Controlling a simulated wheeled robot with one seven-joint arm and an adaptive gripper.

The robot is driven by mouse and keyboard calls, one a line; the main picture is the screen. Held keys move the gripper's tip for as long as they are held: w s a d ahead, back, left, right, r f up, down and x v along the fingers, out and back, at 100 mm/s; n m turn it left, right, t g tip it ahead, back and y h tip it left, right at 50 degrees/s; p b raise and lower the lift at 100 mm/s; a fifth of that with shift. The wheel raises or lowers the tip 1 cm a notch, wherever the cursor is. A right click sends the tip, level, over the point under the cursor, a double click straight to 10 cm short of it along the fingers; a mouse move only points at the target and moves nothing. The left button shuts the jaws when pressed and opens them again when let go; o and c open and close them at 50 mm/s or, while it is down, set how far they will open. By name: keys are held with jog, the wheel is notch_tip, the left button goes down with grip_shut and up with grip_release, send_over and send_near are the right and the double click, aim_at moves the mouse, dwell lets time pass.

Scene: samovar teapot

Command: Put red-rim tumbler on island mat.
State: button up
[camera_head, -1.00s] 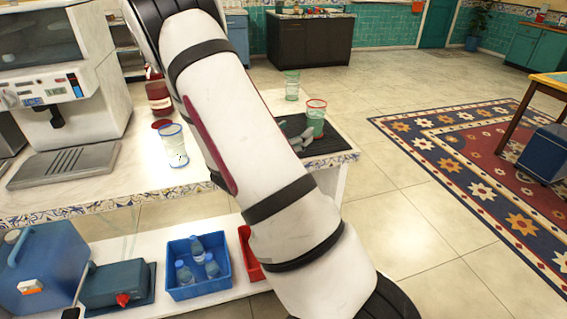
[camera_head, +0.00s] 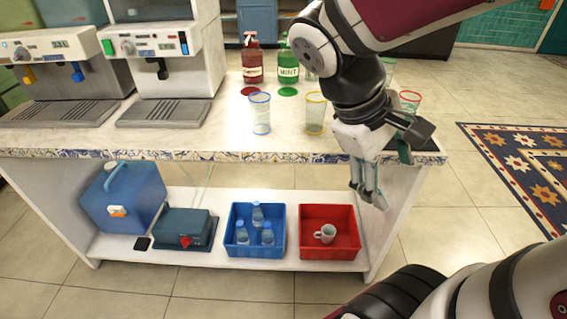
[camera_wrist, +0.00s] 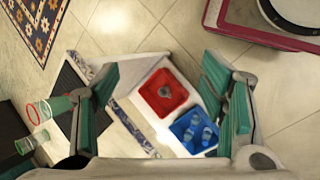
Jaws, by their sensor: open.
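The red-rim tumbler (camera_head: 410,102) stands at the right end of the counter, partly hidden by my wrist. In the wrist view it shows at the left (camera_wrist: 58,105), outside the fingers. A black mat (camera_head: 428,146) lies at that end of the counter, mostly hidden by my gripper; it also shows in the wrist view (camera_wrist: 68,76). I cannot tell whether this is the island mat. My gripper (camera_head: 369,196) is open and empty, pointing down past the counter's front edge, left of and nearer than the tumbler.
Blue-rim (camera_head: 260,114) and yellow-rim (camera_head: 315,113) tumblers stand on the counter. A green-rim tumbler (camera_head: 388,70) is behind my wrist. Red (camera_head: 252,66) and green (camera_head: 289,68) bottles stand behind. Red (camera_head: 330,245) and blue (camera_head: 243,250) bins sit on the lower shelf.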

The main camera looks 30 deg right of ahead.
jog(key=s+a+m+t+y, duration=0.1)
jog(key=a+t+y, duration=0.1)
jog(key=a, duration=0.5)
jog(key=s+a+r+t+y, duration=0.1)
jog(key=s+a+t+y, duration=0.1)
jog(key=a, duration=0.4)
jog(key=shift+s+a+r+m+y, duration=0.25)
jog(key=shift+a+m+y, duration=0.15)
jog(key=shift+y, duration=0.3)
jog(key=shift+d, duration=0.1)
notch_tip(320, 180, up, 13)
jog(key=t+p, duration=0.2)
jog(key=p, duration=0.9)
jog(key=shift+d+f+t, duration=0.15)
jog(key=shift+d+t, duration=0.05)
jog(key=shift+t, duration=0.1)
